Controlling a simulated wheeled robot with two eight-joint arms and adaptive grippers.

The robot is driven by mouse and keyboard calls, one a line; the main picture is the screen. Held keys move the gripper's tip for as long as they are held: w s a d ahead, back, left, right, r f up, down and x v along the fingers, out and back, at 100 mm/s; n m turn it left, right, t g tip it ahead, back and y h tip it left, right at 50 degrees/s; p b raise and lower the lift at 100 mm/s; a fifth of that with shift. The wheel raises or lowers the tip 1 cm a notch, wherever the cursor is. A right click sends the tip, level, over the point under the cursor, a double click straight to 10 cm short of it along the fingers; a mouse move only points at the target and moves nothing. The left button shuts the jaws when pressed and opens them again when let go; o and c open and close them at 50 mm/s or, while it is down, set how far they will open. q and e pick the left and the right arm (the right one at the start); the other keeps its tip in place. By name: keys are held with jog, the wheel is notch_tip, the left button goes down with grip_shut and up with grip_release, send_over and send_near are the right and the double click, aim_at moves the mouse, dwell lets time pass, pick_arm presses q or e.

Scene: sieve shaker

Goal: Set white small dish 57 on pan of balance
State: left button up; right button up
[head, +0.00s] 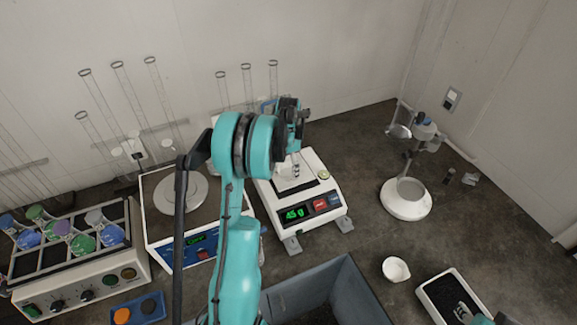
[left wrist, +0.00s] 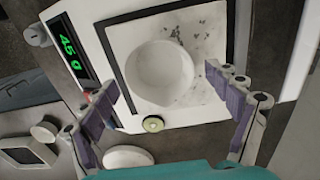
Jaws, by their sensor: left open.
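A white round dish (left wrist: 160,72) sits on the pale, speckled pan (left wrist: 205,30) of the balance, left of the pan's middle in the left wrist view. No number is readable on it. The balance (head: 330,192) shows a green 45 g reading. My left gripper (head: 293,160) is over the pan, open. In the left wrist view, its purple-grey fingers (left wrist: 168,95) are on either side of the dish, apart from it. In the head view, my left arm and gripper largely hide the dish.
Another small white dish (head: 396,269) stands on the table at the front right, near a white tray (head: 425,292) with dark contents. A hotplate stirrer (head: 160,225) is at left, a grey bin (head: 345,285) in front.

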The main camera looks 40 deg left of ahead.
aim_at(289, 174)
pick_arm(q)
notch_tip(289, 174, up, 11)
jog(key=p, duration=0.2)
jog(key=s+d+r+n+t, duration=0.1)
jog(key=s+d+r, duration=0.1)
jog(key=d+r, duration=0.5)
jog(key=s+d+f+n+t, duration=0.1)
jog(key=s+d+n+t, duration=0.3)
jog(key=s+d, duration=1.3)
jog(key=d+t, duration=0.2)
jog(key=d, duration=0.2)
jog(key=shift+s+d, duration=0.3)
jog(key=shift+s, duration=0.1)
jog(key=shift+f, duration=0.25)
notch_tip(289, 174, down, 10)
jog(key=b, duration=1)
jog(key=shift+b, duration=0.3)
